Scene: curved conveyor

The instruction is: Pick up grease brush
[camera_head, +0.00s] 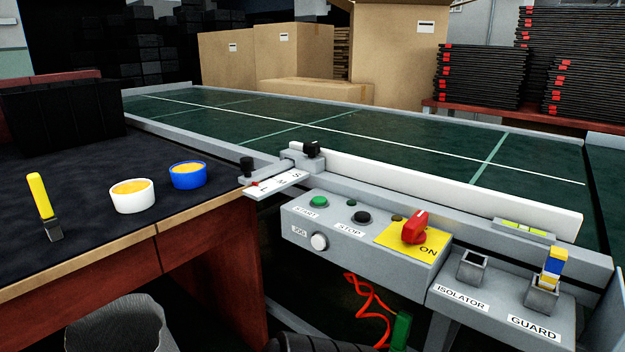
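The grease brush (40,196) appears to be the yellow-handled tool at the left of the head view. A blue-walled tub (188,183) with similar contents is just beyond. Neither gripper can be made out in this view, and nothing is touching the brush.
A black bin (62,118) stands behind the brush. The bench has a wooden front edge (110,252). A green conveyor (400,150) and a control box (345,232) with switches lie to the right. A grey container (120,325) is below the bench.

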